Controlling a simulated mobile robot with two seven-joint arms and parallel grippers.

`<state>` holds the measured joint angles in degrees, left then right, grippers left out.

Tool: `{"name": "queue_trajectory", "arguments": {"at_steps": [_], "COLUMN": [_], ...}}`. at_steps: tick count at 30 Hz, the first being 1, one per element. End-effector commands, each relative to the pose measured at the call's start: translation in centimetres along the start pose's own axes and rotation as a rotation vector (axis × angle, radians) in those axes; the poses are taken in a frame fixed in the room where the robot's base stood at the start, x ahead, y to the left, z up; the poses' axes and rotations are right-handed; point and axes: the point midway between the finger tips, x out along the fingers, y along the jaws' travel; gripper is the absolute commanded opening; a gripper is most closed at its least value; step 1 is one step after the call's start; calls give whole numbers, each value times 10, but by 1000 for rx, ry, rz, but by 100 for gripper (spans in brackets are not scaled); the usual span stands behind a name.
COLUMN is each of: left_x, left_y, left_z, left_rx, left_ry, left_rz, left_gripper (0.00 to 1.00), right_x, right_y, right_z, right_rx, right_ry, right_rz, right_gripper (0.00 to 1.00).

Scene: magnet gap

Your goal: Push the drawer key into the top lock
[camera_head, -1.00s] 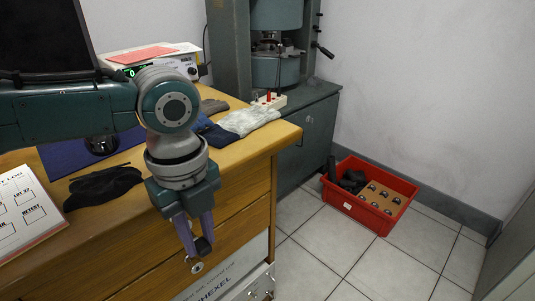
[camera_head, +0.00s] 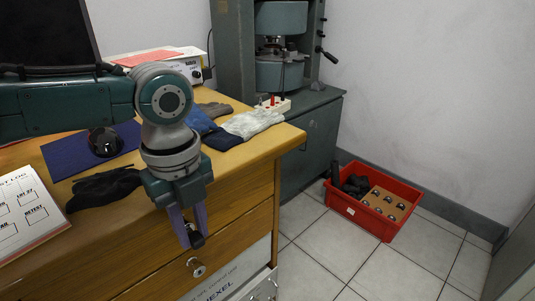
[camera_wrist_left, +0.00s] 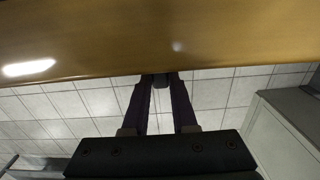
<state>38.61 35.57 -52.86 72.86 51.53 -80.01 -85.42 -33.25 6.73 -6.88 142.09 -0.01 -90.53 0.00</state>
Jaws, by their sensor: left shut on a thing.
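My left gripper (camera_head: 190,238) is shut on a small dark piece (camera_head: 195,239), which I take to be the head of the drawer key. The piece also shows between the two fingers in the left wrist view (camera_wrist_left: 161,80). The key's shaft cannot be made out. The gripper points down in front of the wooden drawer fronts (camera_head: 232,235). A round silver lock (camera_head: 197,268) sits on a drawer front just below the fingertips in the head view. I cannot tell how far the key is from it. My right gripper is not in view.
A red crate (camera_head: 384,229) stands on the tiled floor to the right. The floor before it is clear.

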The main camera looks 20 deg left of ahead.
Motion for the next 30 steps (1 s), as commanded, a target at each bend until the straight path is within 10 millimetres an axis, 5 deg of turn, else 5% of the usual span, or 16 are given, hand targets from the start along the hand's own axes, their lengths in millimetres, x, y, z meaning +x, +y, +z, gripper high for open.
{"name": "queue_trajectory", "arguments": {"at_steps": [2, 3, 12, 21, 30], "left_x": [0, 0, 0, -6, -64], "left_y": [0, 0, 0, 0, -1], "left_z": [2, 2, 2, 2, 2], "left_rx": [-2, -1, 0, 1, 1], "left_ry": [0, 0, 0, 0, -1], "left_rz": [0, 0, 0, -1, -4], "left_gripper": [0, 29, 61, 61, 61], "right_x": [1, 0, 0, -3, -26], "right_y": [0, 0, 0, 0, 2], "right_z": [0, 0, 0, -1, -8], "right_rx": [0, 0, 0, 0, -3], "right_ry": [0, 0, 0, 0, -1], "right_rz": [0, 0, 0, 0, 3], "right_gripper": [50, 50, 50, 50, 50]}}
